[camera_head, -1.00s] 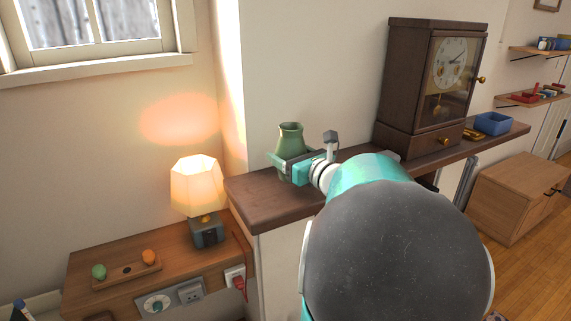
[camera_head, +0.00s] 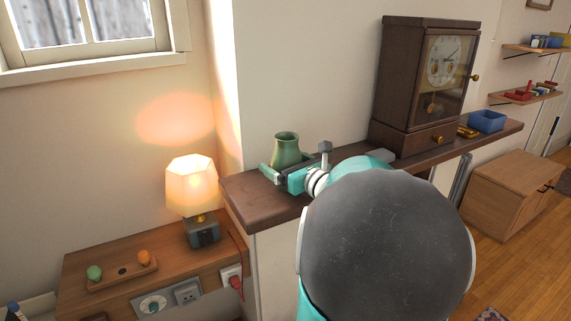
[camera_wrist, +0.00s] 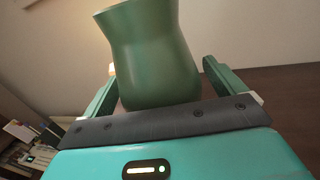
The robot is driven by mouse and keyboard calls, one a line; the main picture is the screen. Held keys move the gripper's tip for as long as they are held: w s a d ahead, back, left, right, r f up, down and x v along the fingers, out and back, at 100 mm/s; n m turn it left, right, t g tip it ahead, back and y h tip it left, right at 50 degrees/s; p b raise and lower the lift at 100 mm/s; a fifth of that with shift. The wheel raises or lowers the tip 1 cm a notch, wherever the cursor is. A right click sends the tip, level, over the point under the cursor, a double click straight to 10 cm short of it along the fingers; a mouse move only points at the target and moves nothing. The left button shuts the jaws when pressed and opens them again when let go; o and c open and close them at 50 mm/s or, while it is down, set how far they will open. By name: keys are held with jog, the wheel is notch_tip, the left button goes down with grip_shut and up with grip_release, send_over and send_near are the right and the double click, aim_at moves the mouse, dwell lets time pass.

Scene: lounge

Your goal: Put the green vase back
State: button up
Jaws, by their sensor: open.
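The green vase (camera_head: 286,149) stands upright at the left part of the dark brown shelf (camera_head: 262,206), near the wall. Its base is hidden behind my gripper in the head view. My gripper (camera_head: 284,170) is open, low at the vase, with one finger on either side of it. In the wrist view the vase (camera_wrist: 153,55) rises between the two fingers, close in front of the gripper's palm (camera_wrist: 160,128). Gaps show beside the vase's upper body; I cannot tell whether a finger touches its lower part.
A wooden clock (camera_head: 424,85) stands on the shelf to the right, with a blue box (camera_head: 487,121) beyond it. A lit lamp (camera_head: 192,187) stands on a lower wooden surface (camera_head: 120,251) to the left. The shelf's left front end is clear.

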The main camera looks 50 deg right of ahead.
jog(key=s+a, duration=0.2)
jog(key=s, duration=1)
jog(key=w+a+f+n+g+y, duration=0.2)
jog(key=w+a+n+g+y, duration=0.15)
jog(key=a+n, duration=0.5)
jog(key=w+a+f+n+g+y, duration=0.2)
jog(key=a+n+y, duration=0.3)
jog(key=a, duration=0.7)
jog(key=s+a+f+n+g+h, duration=0.2)
jog(key=a+n, duration=0.4)
jog(key=n, duration=0.6)
jog(key=s+a+f+n+g+h, duration=0.1)
jog(key=s+a+n+g+h, duration=0.3)
jog(key=n, duration=0.8)
jog(key=s+a, duration=0.2)
jog(key=a, duration=0.1)
jog(key=shift+a+f+g, duration=0.3)
jog(key=shift+f+g, duration=0.05)
